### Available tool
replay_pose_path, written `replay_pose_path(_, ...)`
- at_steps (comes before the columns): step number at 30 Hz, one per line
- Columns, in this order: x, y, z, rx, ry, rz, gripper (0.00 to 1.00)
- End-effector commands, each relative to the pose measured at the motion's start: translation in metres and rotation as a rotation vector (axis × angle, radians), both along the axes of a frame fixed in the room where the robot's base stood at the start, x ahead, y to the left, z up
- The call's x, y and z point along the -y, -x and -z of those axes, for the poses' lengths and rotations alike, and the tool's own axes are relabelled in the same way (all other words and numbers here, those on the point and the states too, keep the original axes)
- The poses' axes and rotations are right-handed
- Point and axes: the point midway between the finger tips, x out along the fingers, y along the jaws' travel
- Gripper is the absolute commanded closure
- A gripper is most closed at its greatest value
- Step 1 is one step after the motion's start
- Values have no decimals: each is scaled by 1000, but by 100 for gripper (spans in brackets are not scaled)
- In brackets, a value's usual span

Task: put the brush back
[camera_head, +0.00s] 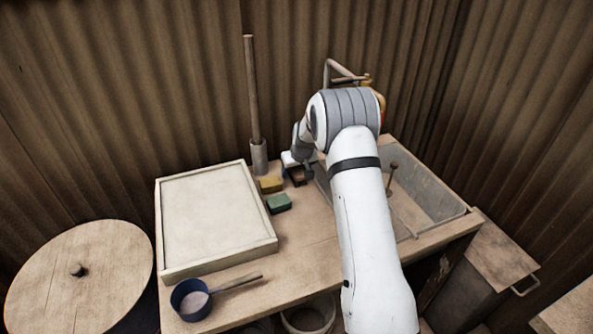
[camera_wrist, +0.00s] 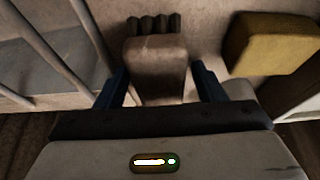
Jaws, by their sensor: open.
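The brush (camera_wrist: 154,62) looks like a brown block with a row of dark bristle tufts along its far edge in the wrist view. It lies on the bench top. In the head view it is a small brown shape (camera_head: 297,177), partly hidden by my wrist. My gripper (camera_wrist: 161,80) is open, with one blue finger on each side of the brush's near end. Whether the fingers touch it, I cannot tell. In the head view my gripper (camera_head: 302,170) is over the bench beside the sink, its fingers mostly hidden.
A yellow block (camera_head: 271,185) and a green block (camera_head: 279,203) lie left of the brush. The sink (camera_head: 433,193) is to the right. A holder (camera_head: 259,157) with a tall rod stands behind. A framed tray (camera_head: 215,215) and blue pan (camera_head: 190,299) are left.

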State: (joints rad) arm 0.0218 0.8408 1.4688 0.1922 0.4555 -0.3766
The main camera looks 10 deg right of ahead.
Motion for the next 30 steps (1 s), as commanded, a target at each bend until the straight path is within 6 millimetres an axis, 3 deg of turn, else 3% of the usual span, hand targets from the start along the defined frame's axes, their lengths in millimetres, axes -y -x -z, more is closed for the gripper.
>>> replay_pose_path(5, 2, 6, -21, 4, 0, 0, 37)
replay_pose_path(15, 8, 34, -87, 3, 0, 1, 37)
replay_pose_path(23, 10, 46, -113, 0, 0, 2, 37)
replay_pose_path(26, 9, 60, -127, -4, -1, 7, 37)
replay_pose_path(30, 5, 106, -162, -26, -4, 28, 37)
